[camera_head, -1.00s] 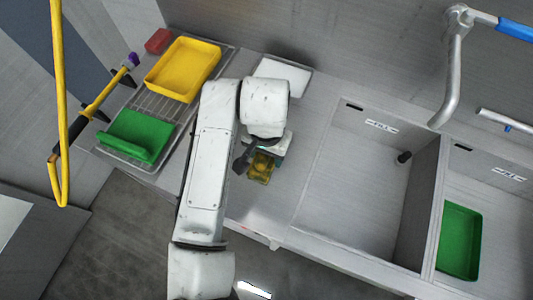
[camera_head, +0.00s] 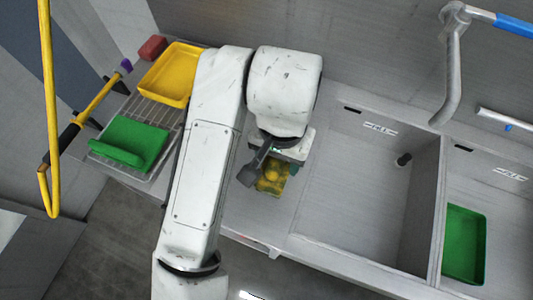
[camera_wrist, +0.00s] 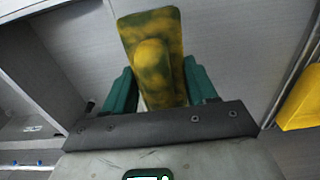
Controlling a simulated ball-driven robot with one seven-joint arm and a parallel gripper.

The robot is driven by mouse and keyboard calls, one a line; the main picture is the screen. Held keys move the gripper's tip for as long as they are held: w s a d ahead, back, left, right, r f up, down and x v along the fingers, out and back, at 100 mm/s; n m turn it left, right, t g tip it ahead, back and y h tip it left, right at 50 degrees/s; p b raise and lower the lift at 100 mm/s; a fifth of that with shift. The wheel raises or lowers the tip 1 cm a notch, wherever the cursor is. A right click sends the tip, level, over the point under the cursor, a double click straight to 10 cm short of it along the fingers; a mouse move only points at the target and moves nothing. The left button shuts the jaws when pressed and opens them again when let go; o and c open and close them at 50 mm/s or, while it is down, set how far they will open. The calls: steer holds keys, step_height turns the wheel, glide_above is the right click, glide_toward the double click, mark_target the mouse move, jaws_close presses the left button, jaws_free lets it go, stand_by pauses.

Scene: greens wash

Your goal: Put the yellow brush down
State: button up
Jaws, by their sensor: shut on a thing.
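The yellow brush (camera_head: 272,180) is a yellow block with dark green stains and a raised round grip. It is in my gripper (camera_head: 268,166), over the steel counter left of the left sink. In the wrist view, the brush (camera_wrist: 156,50) stands between the two green fingers of my gripper (camera_wrist: 160,92), which are shut on it. The counter shows behind it. I cannot tell whether the brush touches the counter. My arm hides part of the counter.
A yellow tray (camera_head: 168,88), a green tray (camera_head: 130,140) and a red block (camera_head: 152,47) are at the left by a wire rack (camera_head: 150,112). The left sink (camera_head: 350,200) is empty. The right sink holds a green tray (camera_head: 463,243). Bare counter (camera_head: 243,205) lies beside the brush.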

steer(key=s+d+r, duration=0.4)
steer(key=s+d, duration=0.1)
steer(key=s, duration=0.2)
steer(key=shift+d, duration=0.3)
